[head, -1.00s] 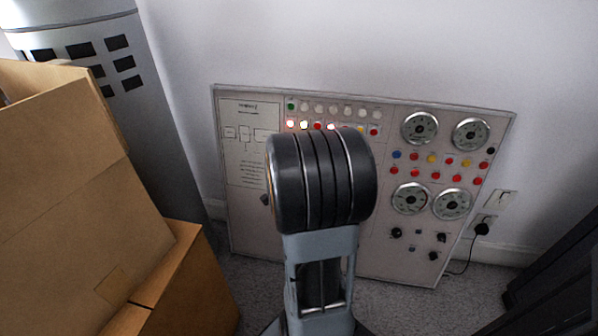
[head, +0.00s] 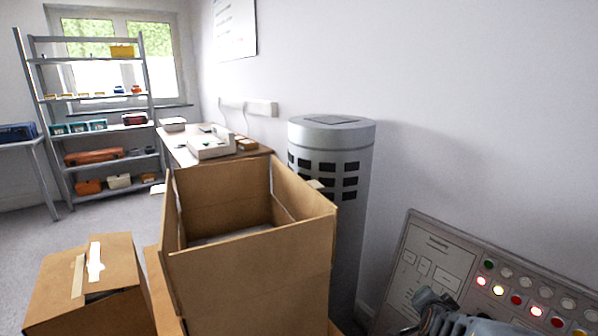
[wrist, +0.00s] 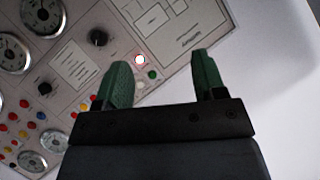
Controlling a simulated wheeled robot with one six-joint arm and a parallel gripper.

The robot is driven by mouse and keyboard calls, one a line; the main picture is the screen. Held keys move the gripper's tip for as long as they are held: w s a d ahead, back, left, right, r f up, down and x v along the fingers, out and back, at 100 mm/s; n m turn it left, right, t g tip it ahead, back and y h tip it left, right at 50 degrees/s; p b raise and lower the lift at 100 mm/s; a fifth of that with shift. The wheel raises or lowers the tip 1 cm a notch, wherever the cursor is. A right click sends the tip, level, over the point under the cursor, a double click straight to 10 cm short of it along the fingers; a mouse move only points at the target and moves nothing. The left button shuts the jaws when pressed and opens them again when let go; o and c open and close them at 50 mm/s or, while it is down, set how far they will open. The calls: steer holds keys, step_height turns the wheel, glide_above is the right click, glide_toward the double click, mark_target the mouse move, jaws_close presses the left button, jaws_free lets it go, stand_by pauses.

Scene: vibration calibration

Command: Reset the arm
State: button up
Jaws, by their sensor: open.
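My gripper (wrist: 160,84) shows in the wrist view with its two green fingers apart and nothing between them. Beyond the fingers is the control panel (wrist: 75,55), tilted in that view, with dials, knobs, coloured buttons and a lit red lamp. In the head view the panel (head: 425,235) leans against the wall at the lower right, partly cut off by the frame. A grey part of my arm (head: 440,315) shows at the bottom in front of it. The gripper fingers cannot be made out in the head view.
An open cardboard box (head: 250,275) stands in the centre, with a closed box (head: 90,290) to its left. A grey cylinder (head: 335,145) stands behind. A shelf (head: 95,130) and a table (head: 180,150) are at the back left. Floor (head: 30,250) shows at the left.

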steer(key=s+a+r+n+g+y+p, duration=0.2)
steer(key=s+a+r+n+p, duration=0.2)
steer(key=a+r+p, duration=0.2)
steer(key=s+a+r+n+g+y+p, duration=0.2)
steer(key=a+r+p, duration=0.4)
steer(key=r, duration=0.5)
steer(key=s+a+r+n+g+y+p, duration=0.1)
steer(key=s+a+r+n+g+p, duration=0.1)
steer(key=s+a+r+n+p, duration=0.3)
step_height(320, 180, up, 4)
steer(key=shift+s+a+f+n+y+p, duration=0.25)
steer(key=shift+a+n+y+p, duration=0.2)
steer(key=shift+n+p, duration=0.7)
steer(key=shift+s+r, duration=0.15)
steer(key=shift+s, duration=0.2)
